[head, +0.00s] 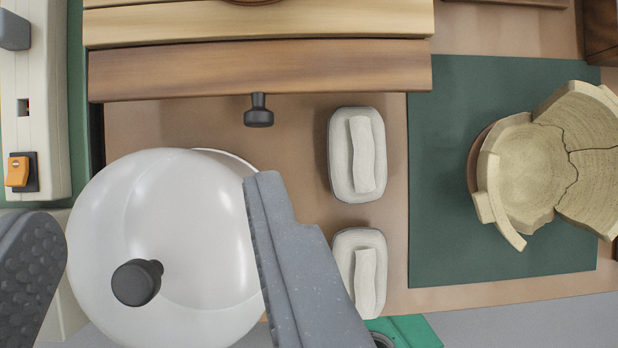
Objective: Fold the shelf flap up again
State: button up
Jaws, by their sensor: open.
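A brown wooden board (200,72) with a dark knob (258,112) on its near edge lies across the top of the view, in front of a paler board (260,24). It is probably the shelf flap, but I cannot tell its hinge or exact tilt. My gripper (150,208) is open, with one dark padded finger at the lower left and one grey finger at lower centre. A white dome (190,240) with a black knob (137,282) shows between the fingers, apparently beneath them. The gripper is nearer than the flap and apart from its knob.
Two pale dishes holding rolls stand right of the gripper, one upper (342,185) and one lower (345,240). A white strip with an orange switch (17,171) is at left.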

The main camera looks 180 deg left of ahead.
jog(key=m+g, duration=0.1)
jog(key=g, duration=0.1)
send_near(261, 123)
jog(key=b+x, duration=0.1)
jog(key=x, duration=0.8)
jog(key=shift+w+f, duration=0.15)
jog(key=shift+f, duration=0.2)
